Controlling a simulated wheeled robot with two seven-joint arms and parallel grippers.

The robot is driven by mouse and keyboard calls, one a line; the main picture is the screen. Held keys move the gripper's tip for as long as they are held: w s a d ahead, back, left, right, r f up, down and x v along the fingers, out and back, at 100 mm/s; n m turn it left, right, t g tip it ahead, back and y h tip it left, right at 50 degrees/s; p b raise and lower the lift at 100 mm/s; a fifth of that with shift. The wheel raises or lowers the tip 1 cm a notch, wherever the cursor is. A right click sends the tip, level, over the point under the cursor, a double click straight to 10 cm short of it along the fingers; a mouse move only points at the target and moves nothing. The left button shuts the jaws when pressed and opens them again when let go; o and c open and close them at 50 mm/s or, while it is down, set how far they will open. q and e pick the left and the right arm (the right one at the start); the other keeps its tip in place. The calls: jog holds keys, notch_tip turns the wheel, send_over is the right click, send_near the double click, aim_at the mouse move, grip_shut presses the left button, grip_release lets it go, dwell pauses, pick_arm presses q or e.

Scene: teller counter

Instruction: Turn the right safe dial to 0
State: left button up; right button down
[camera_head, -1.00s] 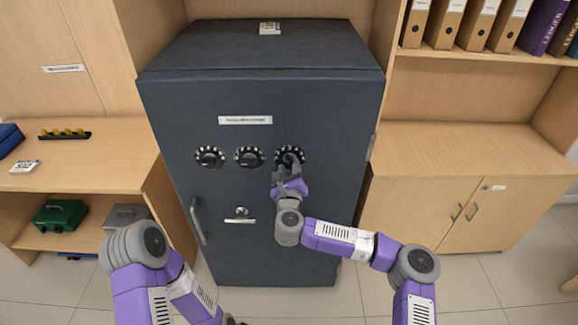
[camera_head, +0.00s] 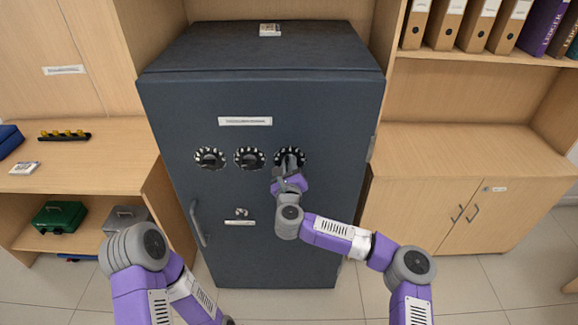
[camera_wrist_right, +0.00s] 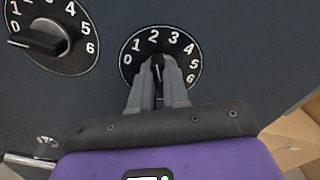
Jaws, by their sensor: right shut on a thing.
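The right safe dial (camera_head: 301,154) is a black disc with white numbers on the front of the dark safe, rightmost of three. It also shows in the right wrist view (camera_wrist_right: 127,72), with 0 at its left and 6 at its right. My right gripper (camera_head: 289,166) is shut on the dial's black knob (camera_wrist_right: 157,62). The gripper's grey fingers (camera_wrist_right: 158,82) sit on both sides of the knob and hide its lower part. The knob's visible end points up, roughly toward the 2. My left arm is low at the left; its gripper does not show.
The middle dial (camera_head: 249,157) and left dial (camera_head: 210,157) are beside it. Below are a small lever handle (camera_head: 240,222) and a long door handle (camera_head: 198,222). Wooden shelving (camera_head: 100,160) stands at left and a cabinet (camera_head: 430,210) at right.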

jog(key=shift+r+n, duration=0.1)
jog(key=shift+n, duration=0.2)
jog(key=shift+a+f+n+p, duration=0.15)
jog(key=shift+n+p, duration=0.5)
jog(key=shift+n, duration=2.15)
jog(key=shift+f+n+p, duration=0.1)
jog(key=shift+n+p, duration=0.55)
jog(key=shift+n, duration=2.15)
jog(key=c, duration=1.1)
grip_release()
